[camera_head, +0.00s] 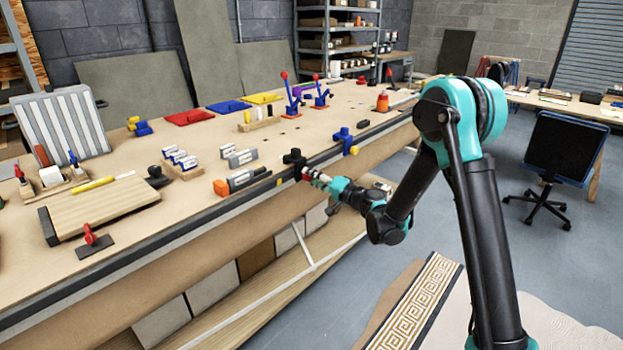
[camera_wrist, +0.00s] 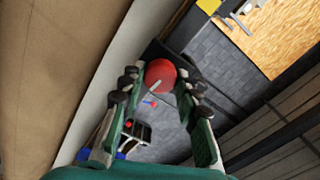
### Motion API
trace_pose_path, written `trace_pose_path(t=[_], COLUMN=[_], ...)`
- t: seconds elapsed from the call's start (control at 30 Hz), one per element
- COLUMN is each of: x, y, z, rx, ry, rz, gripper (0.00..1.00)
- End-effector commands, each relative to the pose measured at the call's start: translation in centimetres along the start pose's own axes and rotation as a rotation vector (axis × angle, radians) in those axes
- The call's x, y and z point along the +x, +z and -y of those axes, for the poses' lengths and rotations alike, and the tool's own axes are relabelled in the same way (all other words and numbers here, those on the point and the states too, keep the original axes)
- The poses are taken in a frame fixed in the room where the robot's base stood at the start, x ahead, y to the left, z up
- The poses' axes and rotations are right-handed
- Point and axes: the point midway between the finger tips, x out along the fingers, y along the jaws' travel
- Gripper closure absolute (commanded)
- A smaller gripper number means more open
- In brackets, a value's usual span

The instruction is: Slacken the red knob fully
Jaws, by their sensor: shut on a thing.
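The red knob (camera_wrist: 160,74) is round and sits between the fingertips of my gripper (camera_wrist: 160,82) in the wrist view. My gripper is shut on it. A thin grey rod (camera_wrist: 151,97) shows just below the knob. In the head view my gripper (camera_head: 318,180) is at the front edge of the workbench, beside a black clamp (camera_head: 294,158). A small bit of red (camera_head: 304,173) shows there, mostly hidden by the fingers. The knob's far side and its thread cannot be seen.
The workbench (camera_head: 330,125) holds a blue clamp (camera_head: 344,141) on its edge just right of my gripper. A grey and orange tool (camera_head: 243,181) lies to the left. A wooden board (camera_head: 100,208) lies further left. Open floor is on the right, with a black chair (camera_head: 548,205).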

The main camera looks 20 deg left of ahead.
Motion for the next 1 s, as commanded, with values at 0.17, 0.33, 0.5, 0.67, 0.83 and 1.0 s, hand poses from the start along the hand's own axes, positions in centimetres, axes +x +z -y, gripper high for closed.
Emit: trace_pose_path(t=[0.17,0.33,0.5,0.67,0.83,1.0], x=[-0.15,-0.15,-0.15,-0.14,-0.14,-0.1], y=[-0.01,-0.01,-0.01,-0.02,-0.02,-0.02], z=[-0.09,-0.09,-0.1,-0.1,-0.1,-0.07], rx=[-0.078,-0.115,-0.129,-0.13,-0.129,-0.128], ry=[0.003,0.003,0.003,0.003,0.003,0.002], rz=[-0.001,-0.001,-0.001,-0.001,-0.001,-0.001], gripper=[0.97,0.97,0.97,0.97,0.67,0.48])
